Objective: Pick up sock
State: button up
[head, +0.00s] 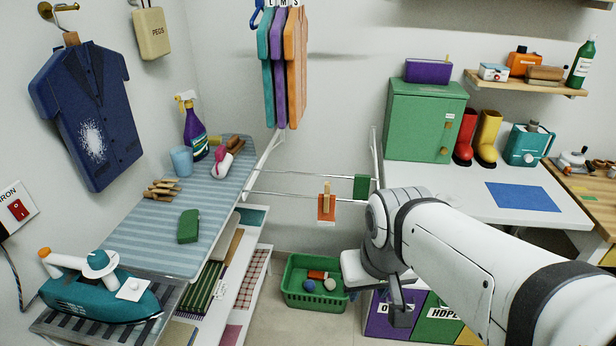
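No item is clearly recognisable as a sock. Small soft-looking items lie in the green basket (290,298) on the floor: a blue ball (309,286), an orange-red piece (317,275) and a pale ball (329,284). Whether any is a rolled sock I cannot tell. A small orange cloth (326,209) hangs pegged on the drying line, with a green one (361,187) to its right. My gripper (401,316) points down, right of the basket and apart from it, in front of the purple bin. Its fingers are seen edge-on, and nothing shows clearly between them.
Labelled bins (435,318) stand low behind my arm. A white counter (450,185) carries a green cabinet and boots. Some floor shows around the basket.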

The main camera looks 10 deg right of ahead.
aim_at(362, 182)
jog(key=i, duration=1)
jog(key=z, duration=0.45)
jog(key=k, duration=1.3)
jog(key=u, duration=0.4)
jog(key=i, duration=1)
